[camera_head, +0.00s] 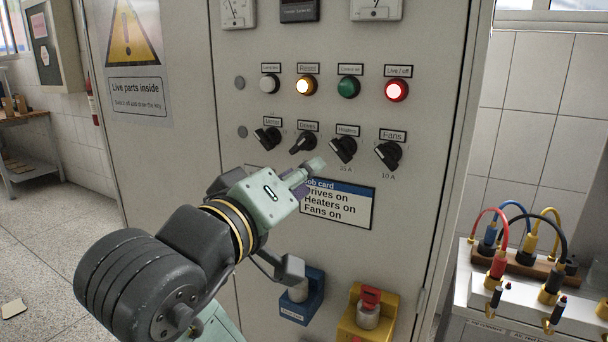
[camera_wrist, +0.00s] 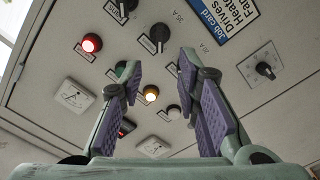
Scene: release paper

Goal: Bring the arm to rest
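My gripper (camera_head: 306,176) is in front of the grey cabinet door (camera_head: 428,160), over the upper left of the job card (camera_head: 350,209). In the wrist view my gripper (camera_wrist: 158,64) has its two fingers spread apart with nothing held between them. The panel shows behind the gap. Whether a finger touches the panel, I cannot tell. My arm reaches in from the lower left, bent at the wrist.
Black rotary switches sit just above, including Drives (camera_head: 303,143), Heaters (camera_head: 343,149) and Fans (camera_head: 388,154). The amber lamp (camera_head: 306,85) and red lamp (camera_head: 396,90) glow. Below are a blue box (camera_head: 302,306) and a yellow box (camera_head: 350,326). Cabled equipment (camera_head: 520,290) stands right.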

